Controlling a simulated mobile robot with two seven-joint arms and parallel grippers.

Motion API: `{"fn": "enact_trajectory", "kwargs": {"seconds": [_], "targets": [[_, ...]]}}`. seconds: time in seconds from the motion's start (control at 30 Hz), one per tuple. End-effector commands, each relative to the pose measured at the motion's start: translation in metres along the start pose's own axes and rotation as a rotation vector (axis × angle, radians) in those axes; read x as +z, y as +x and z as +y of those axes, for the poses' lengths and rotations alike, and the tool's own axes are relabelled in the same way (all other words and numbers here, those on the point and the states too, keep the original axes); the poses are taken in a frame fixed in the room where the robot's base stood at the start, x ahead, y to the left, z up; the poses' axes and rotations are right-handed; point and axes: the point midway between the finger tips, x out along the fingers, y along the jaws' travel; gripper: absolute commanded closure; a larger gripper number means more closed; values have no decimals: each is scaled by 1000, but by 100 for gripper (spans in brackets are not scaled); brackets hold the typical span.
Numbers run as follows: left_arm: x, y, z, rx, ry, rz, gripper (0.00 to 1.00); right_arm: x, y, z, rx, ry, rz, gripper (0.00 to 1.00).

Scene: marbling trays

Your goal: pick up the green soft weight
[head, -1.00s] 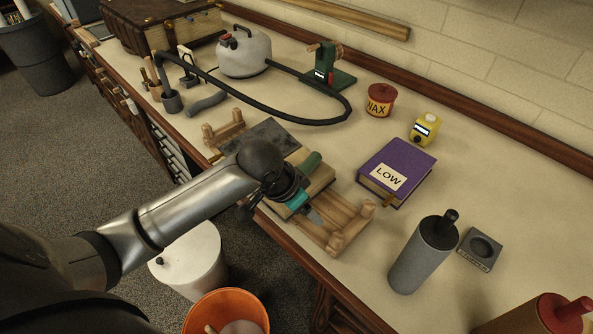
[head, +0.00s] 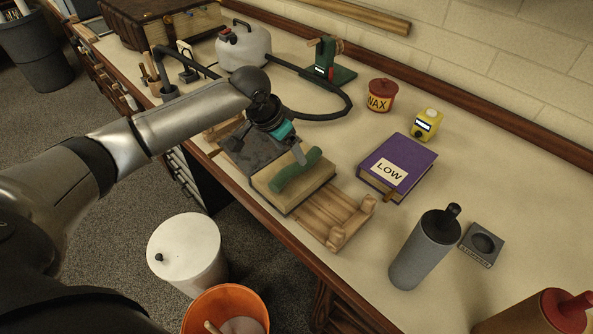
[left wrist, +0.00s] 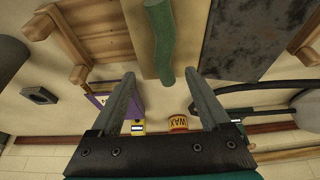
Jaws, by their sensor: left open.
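The green soft weight (head: 293,172) is a bent, sausage-like roll lying across a pale book (head: 262,192). My left gripper (head: 299,154) is open and empty, over the far end of the weight in the head view. In the left wrist view the weight (left wrist: 161,38) comes down from the top edge, and its end lies between the lines of the two open fingers (left wrist: 160,78). I cannot tell the height of the fingers above it. My right gripper is not in view.
The book lies on a wooden cradle (head: 337,238), with a dark slab (head: 243,158) beside it. A purple book (head: 415,157) marked LOW, a wax pot (head: 381,84) and a grey cylinder (head: 420,255) stand to the right. A black hose (head: 325,114) curves behind.

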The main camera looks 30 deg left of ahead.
Motion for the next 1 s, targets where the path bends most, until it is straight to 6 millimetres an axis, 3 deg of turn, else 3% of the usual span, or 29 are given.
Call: {"fn": "enact_trajectory", "kwargs": {"seconds": [0.63, 1.0], "targets": [[1, 68, -7, 0, -1, 0, 20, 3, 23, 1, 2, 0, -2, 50], [1, 74, -8, -1, 1, 1, 22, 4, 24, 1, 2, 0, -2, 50]]}}
